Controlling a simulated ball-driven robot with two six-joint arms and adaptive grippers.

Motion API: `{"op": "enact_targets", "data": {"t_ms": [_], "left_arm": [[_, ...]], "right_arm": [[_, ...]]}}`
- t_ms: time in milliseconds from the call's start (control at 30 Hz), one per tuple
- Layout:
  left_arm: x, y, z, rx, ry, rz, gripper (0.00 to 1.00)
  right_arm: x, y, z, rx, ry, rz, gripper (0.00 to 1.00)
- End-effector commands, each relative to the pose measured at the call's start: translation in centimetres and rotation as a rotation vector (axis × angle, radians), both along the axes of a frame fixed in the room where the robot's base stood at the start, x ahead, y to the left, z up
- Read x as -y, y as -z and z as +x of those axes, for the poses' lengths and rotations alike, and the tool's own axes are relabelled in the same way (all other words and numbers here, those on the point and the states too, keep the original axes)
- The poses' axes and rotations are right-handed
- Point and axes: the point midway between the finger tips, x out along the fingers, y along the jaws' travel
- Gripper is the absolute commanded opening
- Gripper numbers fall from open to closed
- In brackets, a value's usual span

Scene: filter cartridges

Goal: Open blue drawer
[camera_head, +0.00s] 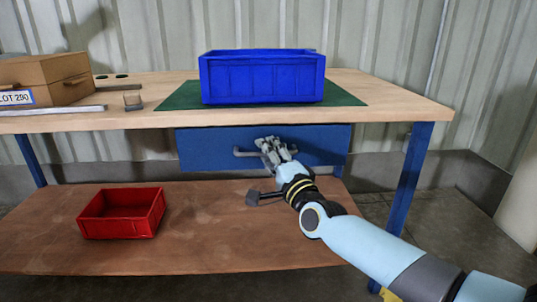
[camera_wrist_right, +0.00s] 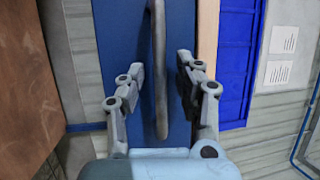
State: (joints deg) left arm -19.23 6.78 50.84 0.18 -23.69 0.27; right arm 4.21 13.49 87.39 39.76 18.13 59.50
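The blue drawer (camera_head: 205,150) is under the tabletop, its front face close below the table edge, and it looks shut. Its grey bar handle (camera_head: 243,152) runs across the front, partly hidden by my right gripper (camera_head: 270,150). In the right wrist view, the drawer's blue front (camera_wrist_right: 118,25) fills the middle and the handle (camera_wrist_right: 160,75) passes between the fingers of the right gripper (camera_wrist_right: 161,68). The fingers are open, with a gap visible on both sides of the handle. My left gripper is not in view.
A blue crate (camera_head: 262,78) stands on a green mat (camera_head: 182,98) on the wooden tabletop (camera_head: 400,95). A cardboard box (camera_head: 62,72) is at the left. A red bin (camera_head: 122,213) sits on the lower shelf (camera_head: 220,235). A blue table leg (camera_head: 410,180) is near my right arm.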

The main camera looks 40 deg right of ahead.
Motion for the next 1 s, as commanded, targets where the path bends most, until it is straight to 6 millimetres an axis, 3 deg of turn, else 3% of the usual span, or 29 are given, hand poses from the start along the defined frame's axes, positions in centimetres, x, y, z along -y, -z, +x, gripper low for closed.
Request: {"op": "enact_targets", "data": {"t_ms": [67,333,1000], "left_arm": [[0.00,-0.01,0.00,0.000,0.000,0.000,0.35],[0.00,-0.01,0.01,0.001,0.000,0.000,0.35],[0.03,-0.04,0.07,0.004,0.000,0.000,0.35]], "right_arm": [[0.01,-0.01,-0.02,0.000,0.000,0.000,0.34],[0.00,0.01,-0.04,0.000,0.000,0.000,0.00],[0.00,0.20,-0.09,-0.004,0.001,-0.001,0.00]]}}
